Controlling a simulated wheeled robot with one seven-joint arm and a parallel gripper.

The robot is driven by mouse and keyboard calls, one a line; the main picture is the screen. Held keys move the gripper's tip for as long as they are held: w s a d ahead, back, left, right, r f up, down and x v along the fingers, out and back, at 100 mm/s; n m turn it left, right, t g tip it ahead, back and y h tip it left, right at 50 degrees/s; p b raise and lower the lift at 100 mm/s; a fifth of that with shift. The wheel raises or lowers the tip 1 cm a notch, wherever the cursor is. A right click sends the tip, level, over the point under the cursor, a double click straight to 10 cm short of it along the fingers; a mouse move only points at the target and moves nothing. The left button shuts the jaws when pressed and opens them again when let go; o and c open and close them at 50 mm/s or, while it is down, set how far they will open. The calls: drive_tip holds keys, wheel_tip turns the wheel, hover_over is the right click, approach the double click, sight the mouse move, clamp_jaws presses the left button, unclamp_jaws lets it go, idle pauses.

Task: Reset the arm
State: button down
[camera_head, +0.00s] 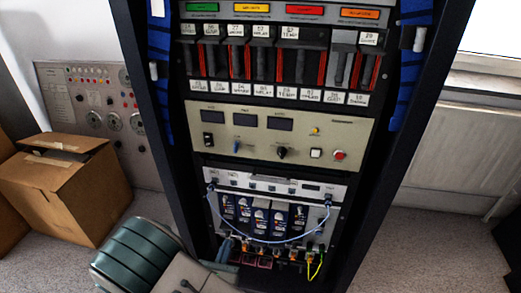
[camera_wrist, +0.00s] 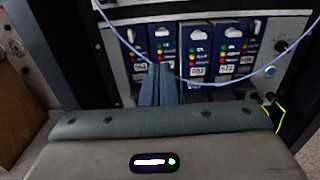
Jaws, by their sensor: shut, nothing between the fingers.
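My gripper (camera_wrist: 160,72) is shut and empty in the wrist view, its blue-grey fingers together in front of the lower row of blue modules (camera_wrist: 198,50). Whether the fingertips touch a module cannot be told. In the head view my gripper (camera_head: 224,248) is low at the left of the rack's bottom unit, and my arm enters from the bottom left. The equipment rack (camera_head: 362,150) stands upright in a black frame. A light blue cable (camera_head: 270,242) hangs in a loop across the front of the modules and also shows in the wrist view (camera_wrist: 118,38).
A cardboard box (camera_head: 62,195) stands on the floor left of the rack, near my arm. A grey panel with dials (camera_head: 95,95) is on the wall behind it. A yellow-green wire (camera_head: 316,268) hangs at the rack's lower right. Floor shows right of the rack.

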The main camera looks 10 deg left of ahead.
drive_tip(key=d+r+m+g+h+p, duration=1)
drive_tip(key=d+r+m+g, duration=0.4)
drive_tip(key=d+r+m, duration=0.75)
drive_tip(key=s+d+r+m+y+p, duration=0.2)
drive_tip(key=s+r+m+y+p, duration=0.1)
drive_tip(key=r, duration=0.4)
drive_tip(key=s+d+r+m+y+p, duration=0.3)
drive_tip(key=r+m+y+p, duration=0.1)
drive_tip(key=r+m, duration=0.2)
drive_tip(key=s+d+r+m+g+y+p, duration=0.1)
drive_tip(key=s+d+r+m+y+p, duration=0.2)
drive_tip(key=r, duration=0.5)
drive_tip(key=shift+s+r+m+y+p, duration=0.3)
drive_tip(key=shift+r+m+y, duration=0.05)
drive_tip(key=shift+m+y, duration=0.5)
drive_tip(key=shift+d, duration=0.15)
